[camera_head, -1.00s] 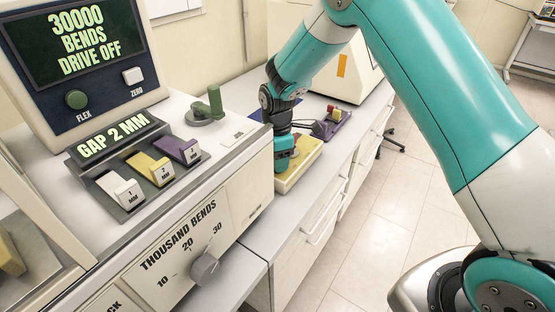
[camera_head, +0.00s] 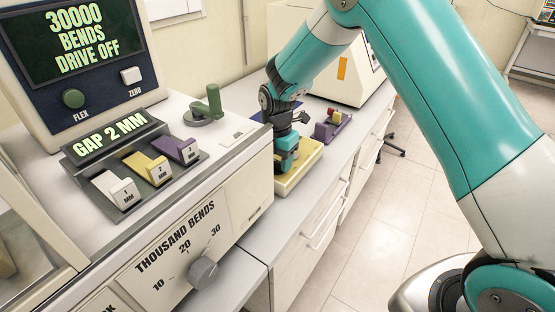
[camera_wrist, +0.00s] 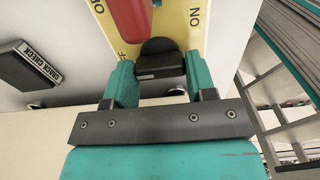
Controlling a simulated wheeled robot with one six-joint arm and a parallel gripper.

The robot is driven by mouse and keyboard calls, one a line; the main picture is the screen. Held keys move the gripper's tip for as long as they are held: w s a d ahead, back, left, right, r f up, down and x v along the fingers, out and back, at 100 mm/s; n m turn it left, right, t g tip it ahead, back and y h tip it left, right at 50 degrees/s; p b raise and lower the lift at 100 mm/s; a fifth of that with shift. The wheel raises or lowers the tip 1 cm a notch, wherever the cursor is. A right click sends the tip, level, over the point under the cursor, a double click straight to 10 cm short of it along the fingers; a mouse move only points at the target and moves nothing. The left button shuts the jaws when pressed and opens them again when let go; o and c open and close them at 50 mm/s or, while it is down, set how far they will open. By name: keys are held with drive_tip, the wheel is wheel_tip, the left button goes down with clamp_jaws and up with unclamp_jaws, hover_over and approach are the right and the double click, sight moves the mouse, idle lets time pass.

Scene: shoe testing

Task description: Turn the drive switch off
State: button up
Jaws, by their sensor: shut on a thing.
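A yellow switch plate (camera_wrist: 178,22) marked ON on its right and OFF on its left shows in the wrist view. A black switch knob (camera_wrist: 160,62) lies between my gripper's (camera_wrist: 160,82) green fingers, which are shut on it. A red handle (camera_wrist: 130,18) is just above the knob on the plate. In the head view my gripper (camera_head: 287,160) reaches down to the yellow-topped box (camera_head: 305,165) on the bench, and the arm's end hides the knob there. The display (camera_head: 78,42) reads 30000 BENDS, DRIVE OFF.
The testing machine with its grey dial (camera_head: 203,272), coloured gap keys (camera_head: 147,168) and green crank (camera_head: 210,106) stands at left. A purple fixture (camera_head: 333,126) is behind the box.

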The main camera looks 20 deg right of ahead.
sight(277, 161)
drive_tip(key=shift+w+r, duration=0.15)
drive_tip(key=o, duration=0.9)
drive_tip(key=shift+o, duration=0.2)
wheel_tip(277, 161, up, 17)
drive_tip(key=b, duration=0.3)
drive_tip(key=shift+r, duration=0.15)
drive_tip(key=s+a+m+y, duration=0.2)
drive_tip(key=s+m, duration=0.7)
drive_tip(key=s, duration=0.6)
drive_tip(key=s+a+r+m+y, duration=0.1)
drive_tip(key=s+a+m+y, duration=0.1)
drive_tip(key=s+m, duration=0.7)
drive_tip(key=s, duration=0.7)
drive_tip(key=shift+a, duration=0.2)
